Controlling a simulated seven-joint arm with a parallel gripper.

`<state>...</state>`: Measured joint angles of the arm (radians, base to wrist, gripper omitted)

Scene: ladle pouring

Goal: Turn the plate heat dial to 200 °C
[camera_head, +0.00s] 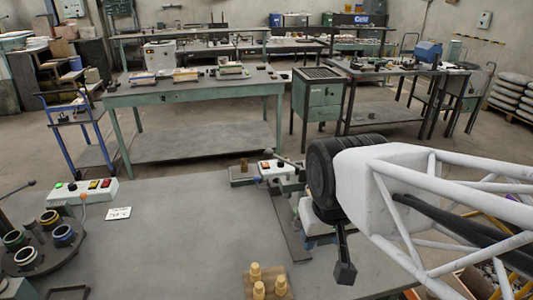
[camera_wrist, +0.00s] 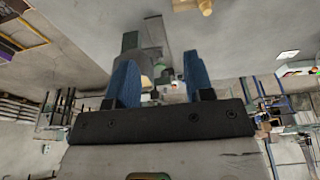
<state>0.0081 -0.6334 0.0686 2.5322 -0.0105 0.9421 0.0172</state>
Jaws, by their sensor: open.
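My gripper (camera_wrist: 160,66) is open in the wrist view, with two blue fingers apart and nothing held between them. In the head view my arm reaches in from the right over the bench and hides part of the equipment there. A white control box (camera_head: 272,168) with a dark knob and coloured buttons stands by green equipment left of my arm. Another control box (camera_head: 80,191) with green and red buttons stands at the bench's left. I cannot tell which knob is the plate heat dial, and no temperature marks are readable. Beyond my fingers, a grey-green device shows partly hidden.
A dark round rack (camera_head: 45,245) with several ringed cups stands at the left, near a white card (camera_head: 118,213). Several yellow pieces (camera_head: 258,281) stand at the front. The grey bench top (camera_head: 185,225) is mostly clear in its middle.

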